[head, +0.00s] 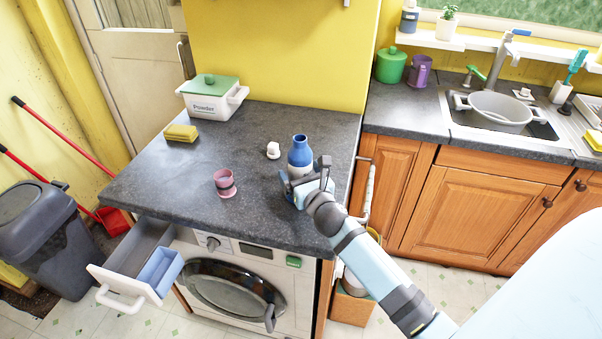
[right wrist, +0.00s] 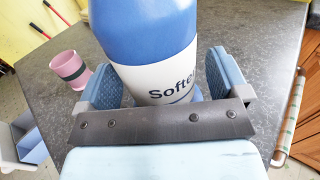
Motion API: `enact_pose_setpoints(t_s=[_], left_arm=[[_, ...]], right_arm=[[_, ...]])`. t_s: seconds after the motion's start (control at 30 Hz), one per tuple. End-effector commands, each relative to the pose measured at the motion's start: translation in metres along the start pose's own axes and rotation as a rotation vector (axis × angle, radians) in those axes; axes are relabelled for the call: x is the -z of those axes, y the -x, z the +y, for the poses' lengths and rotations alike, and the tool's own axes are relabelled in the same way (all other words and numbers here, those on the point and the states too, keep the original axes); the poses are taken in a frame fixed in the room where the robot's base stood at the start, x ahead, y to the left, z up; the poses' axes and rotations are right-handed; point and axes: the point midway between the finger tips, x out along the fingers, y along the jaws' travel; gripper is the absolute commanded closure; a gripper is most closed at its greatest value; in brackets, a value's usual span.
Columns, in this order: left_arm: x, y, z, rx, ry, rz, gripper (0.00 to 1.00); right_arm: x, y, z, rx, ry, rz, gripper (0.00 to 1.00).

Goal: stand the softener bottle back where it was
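The softener bottle (head: 300,152), blue on top with a white band, stands upright on the dark grey worktop (head: 180,190), near its right edge. Its blue-and-white body also fills the middle of the right wrist view (right wrist: 150,55), with "Softe" readable. My right gripper (head: 307,178) is low at the bottle's near side. Its two blue pads stand on either side of the bottle, and a narrow gap shows at the right pad, so it looks open around it. The bottle's base is hidden behind the gripper. My left gripper is not in view.
A small white cap (head: 273,150) lies left of the bottle. A pink cup (head: 225,183) stands nearer the front edge. A powder box (head: 212,97) and yellow sponge (head: 181,133) are further back.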

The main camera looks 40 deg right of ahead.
Motion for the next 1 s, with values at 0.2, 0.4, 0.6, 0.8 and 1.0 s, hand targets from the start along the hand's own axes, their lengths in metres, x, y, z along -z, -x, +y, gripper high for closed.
enact_pose_setpoints(t_s=[0.2,0.4,0.6,0.8,1.0], left_arm=[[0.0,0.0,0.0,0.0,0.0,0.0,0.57],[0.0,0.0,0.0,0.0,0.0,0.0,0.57],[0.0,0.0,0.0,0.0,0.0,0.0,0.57],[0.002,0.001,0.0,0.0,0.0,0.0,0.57],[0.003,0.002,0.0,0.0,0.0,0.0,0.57]], right_arm=[[0.001,0.0,0.0,0.0,0.0,0.003,0.07],[0.001,0.0,0.0,0.0,0.0,0.002,0.07],[0.001,0.002,0.0,0.0,0.0,0.002,0.07],[0.001,0.01,0.0,0.0,0.0,0.002,0.07],[0.001,0.018,0.0,0.0,0.0,0.002,0.07]])
